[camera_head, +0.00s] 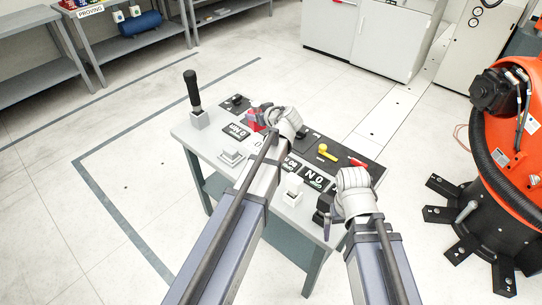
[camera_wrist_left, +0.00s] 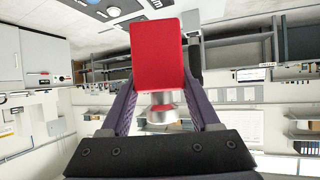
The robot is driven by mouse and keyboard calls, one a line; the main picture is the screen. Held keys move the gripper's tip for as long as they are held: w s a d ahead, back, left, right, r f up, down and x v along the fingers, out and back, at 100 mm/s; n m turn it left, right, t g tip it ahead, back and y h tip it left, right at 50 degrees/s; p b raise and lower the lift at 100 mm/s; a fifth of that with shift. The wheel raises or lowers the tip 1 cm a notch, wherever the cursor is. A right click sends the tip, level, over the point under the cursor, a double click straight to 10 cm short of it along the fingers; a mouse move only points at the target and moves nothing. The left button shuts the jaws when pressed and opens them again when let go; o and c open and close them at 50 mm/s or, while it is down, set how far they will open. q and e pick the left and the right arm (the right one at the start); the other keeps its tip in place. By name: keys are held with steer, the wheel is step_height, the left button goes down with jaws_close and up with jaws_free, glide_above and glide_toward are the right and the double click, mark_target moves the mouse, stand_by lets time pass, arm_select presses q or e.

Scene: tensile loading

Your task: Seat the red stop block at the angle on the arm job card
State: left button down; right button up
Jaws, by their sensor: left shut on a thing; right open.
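The red stop block (camera_head: 253,117) shows at the far side of the grey bench (camera_head: 205,140), partly hidden by my left wrist. My left gripper (camera_head: 264,119) is shut on it. In the left wrist view the red block (camera_wrist_left: 157,55) fills the space between the purple fingers, with a silver and red round part (camera_wrist_left: 162,114) below it. I cannot tell whether the block touches anything on the bench. Several black cards with white print lie on the bench, including one card (camera_head: 314,178) between my arms; which is the arm job card is unclear. My right gripper (camera_head: 325,213) is open at the bench's right front.
A black-handled lever (camera_head: 194,93) stands at the bench's far left corner. A yellow knob (camera_head: 326,153) and a red handle (camera_head: 357,162) are on the dark panel. White square pieces (camera_head: 232,154) sit on the bench. An orange robot (camera_head: 505,155) stands at right. Floor at left is clear.

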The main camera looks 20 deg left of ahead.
arm_select(q)
steer(key=w+a+f+n+g+y+b, duration=0.1)
steer(key=w+a+f+b, duration=0.15)
steer(key=a, duration=0.35)
steer(key=w+a+f+n+g+b, duration=0.1)
steer(key=a+f+n+b, duration=0.15)
steer(key=a, duration=0.35)
steer(key=w+a+f+g+y+b, duration=0.1)
steer(key=w+a+f+b, duration=0.1)
steer(key=a+f, duration=0.3)
steer(key=b, duration=1)
glide_above(224, 144)
step_height(224, 144, down, 9)
steer(key=shift+s+r, duration=0.1)
steer(key=shift+r, duration=0.05)
steer(key=shift+f+b, duration=0.2)
steer(key=shift+b, duration=0.2)
steer(key=shift+c, duration=0.6)
jaws_free()
steer(key=shift+r, duration=0.1)
